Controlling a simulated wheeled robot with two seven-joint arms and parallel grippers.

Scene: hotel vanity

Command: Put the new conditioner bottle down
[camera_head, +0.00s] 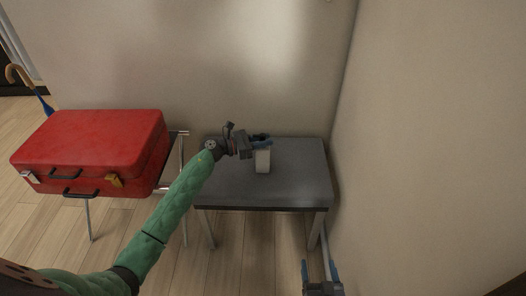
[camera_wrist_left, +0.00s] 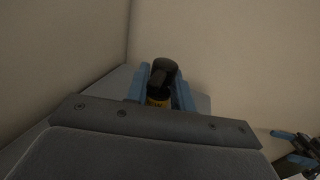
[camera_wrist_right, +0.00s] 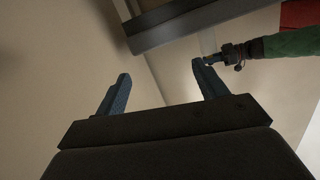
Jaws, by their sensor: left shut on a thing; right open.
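The conditioner bottle (camera_head: 262,161) is pale and upright over the small grey table (camera_head: 305,180). In the left wrist view the bottle (camera_wrist_left: 164,76) shows a black top with a yellow band below it. My left gripper (camera_head: 262,140) is shut on the bottle near its top, with a blue finger on each side. I cannot tell whether the bottle's base touches the tabletop. My right gripper (camera_head: 320,277) is open and empty, low in front of the table's right side. Its two blue fingers stand apart in the right wrist view (camera_wrist_right: 160,80).
The rest of the tabletop is clear. A red suitcase (camera_head: 90,150) lies on a metal rack (camera_head: 183,150) to the table's left. A wall (camera_head: 430,130) rises close on the right, another behind. An umbrella (camera_head: 30,88) stands at far left.

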